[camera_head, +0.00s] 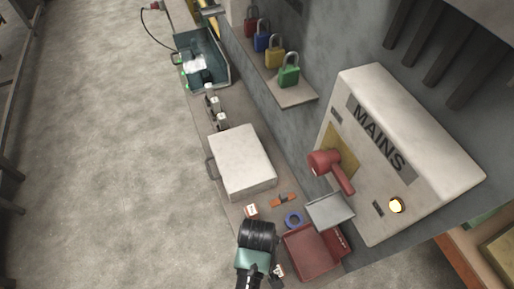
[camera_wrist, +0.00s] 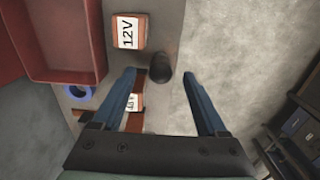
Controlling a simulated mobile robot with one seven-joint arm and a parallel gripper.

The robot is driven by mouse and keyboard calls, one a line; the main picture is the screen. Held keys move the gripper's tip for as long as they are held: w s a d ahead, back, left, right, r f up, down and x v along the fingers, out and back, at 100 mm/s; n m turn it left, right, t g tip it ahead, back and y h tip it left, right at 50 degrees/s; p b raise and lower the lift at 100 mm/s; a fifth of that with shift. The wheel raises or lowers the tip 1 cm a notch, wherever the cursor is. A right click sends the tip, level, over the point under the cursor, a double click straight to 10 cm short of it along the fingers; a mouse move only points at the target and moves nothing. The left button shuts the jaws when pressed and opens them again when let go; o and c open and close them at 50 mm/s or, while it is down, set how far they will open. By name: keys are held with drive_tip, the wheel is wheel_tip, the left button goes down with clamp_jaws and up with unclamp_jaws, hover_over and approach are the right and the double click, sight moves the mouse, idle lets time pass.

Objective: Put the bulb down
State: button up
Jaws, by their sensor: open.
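My gripper (camera_wrist: 158,73) is open, with its two blue fingers spread. A small dark rounded thing (camera_wrist: 162,82) is between the fingertips near the shelf edge, with a gap to each finger; it may be the bulb, but I cannot tell for sure. In the head view my gripper (camera_head: 252,279) is at the bottom, over the near end of the shelf, and its fingers are partly hidden. A box labelled 12V (camera_wrist: 127,31) lies just beyond the left fingertip. A second labelled box (camera_wrist: 135,102) shows between the fingers.
A red tray (camera_head: 311,254), a blue ring (camera_head: 293,219) and a white case (camera_head: 242,162) are on the narrow shelf. Floor lies open left of the shelf.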

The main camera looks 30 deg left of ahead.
drive_tip(key=shift+a+f+p, duration=0.2)
drive_tip(key=shift+f+p, duration=0.1)
drive_tip(key=shift+f, duration=2.7)
clamp_jaws()
